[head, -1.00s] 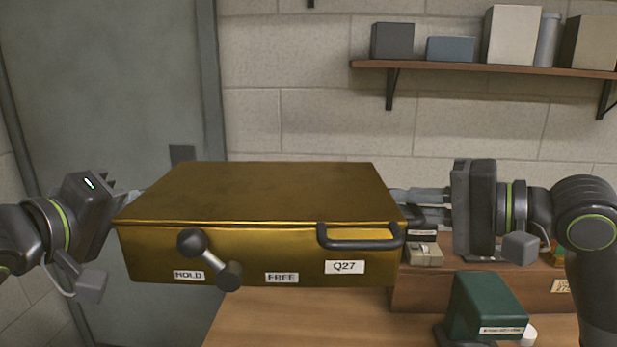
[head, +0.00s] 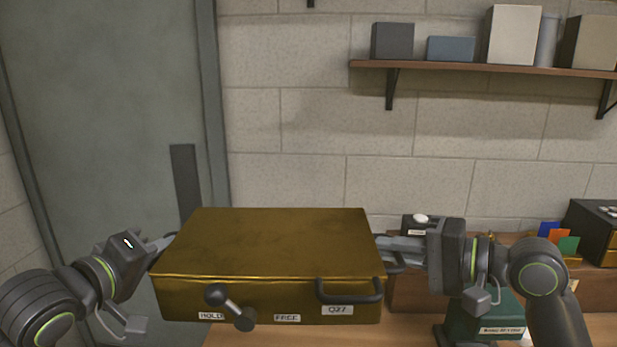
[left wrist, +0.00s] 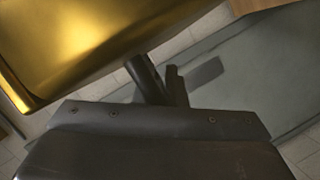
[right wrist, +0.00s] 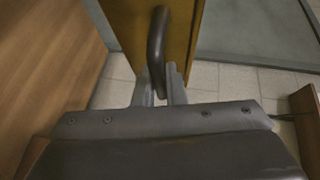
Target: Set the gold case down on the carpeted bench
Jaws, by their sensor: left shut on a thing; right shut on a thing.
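The gold case (head: 280,242) hangs level between my two grippers in the head view. Its front carries a dark lever with a knob, a dark handle (head: 348,296) and labels HOLD, FREE and Q27. My left gripper (head: 163,243) is shut at the case's left end; in the left wrist view the fingers meet a dark handle (left wrist: 146,78) beside the case (left wrist: 70,45). My right gripper (head: 386,248) is shut at the right end; in the right wrist view its fingers close on a dark handle (right wrist: 157,45). I cannot make out any carpeted surface.
A wooden bench (head: 405,325) lies below and right of the case, mostly hidden. A green box (head: 490,318) stands there, with a wooden box behind it. A dark drawer unit (head: 592,232) is at the far right. A wall shelf (head: 480,65) holds boxes. A grey door is left.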

